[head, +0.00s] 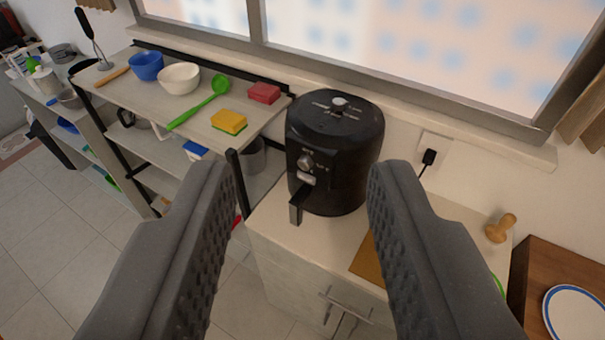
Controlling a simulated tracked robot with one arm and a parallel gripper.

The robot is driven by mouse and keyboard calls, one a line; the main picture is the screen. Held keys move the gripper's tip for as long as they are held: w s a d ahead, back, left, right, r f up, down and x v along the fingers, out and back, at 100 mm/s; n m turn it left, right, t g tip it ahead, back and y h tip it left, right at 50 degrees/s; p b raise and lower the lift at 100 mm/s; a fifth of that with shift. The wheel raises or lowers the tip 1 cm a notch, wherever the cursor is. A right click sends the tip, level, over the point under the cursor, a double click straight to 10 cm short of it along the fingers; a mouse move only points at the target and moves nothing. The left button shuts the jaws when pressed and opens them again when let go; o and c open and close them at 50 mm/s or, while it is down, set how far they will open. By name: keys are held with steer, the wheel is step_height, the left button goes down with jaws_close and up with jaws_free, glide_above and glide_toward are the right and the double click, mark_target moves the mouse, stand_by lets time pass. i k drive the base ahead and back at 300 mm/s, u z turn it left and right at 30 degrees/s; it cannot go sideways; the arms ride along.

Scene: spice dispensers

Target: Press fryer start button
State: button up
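A black air fryer (342,137) stands upright on a light counter below the window. It has a silver knob on its top, a round dial (305,162) on its front with small markings around it, and a handle (298,205) low on the front. I cannot make out which of the small controls is the start button. My gripper (294,185) is open and empty, its two dark grey fingers wide apart. The fryer shows between and beyond the fingers, and they appear apart from it. The right finger hides part of the counter.
A shelf (118,87) at the left holds bowls (179,77), a green ladle (221,86) and sponges (229,121). A socket with a plug (429,156) is on the wall. A wooden pestle-like object (501,228), a brown board (369,262) and a blue-rimmed plate (576,313) are at the right.

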mark_target(306, 178)
steer(key=u, duration=0.05)
steer(key=i, duration=0.95)
steer(key=z, duration=1.35)
steer(key=k, duration=1.2)
steer(key=u, duration=0.85)
steer(key=i, duration=1)
steer(key=z, duration=0.1)
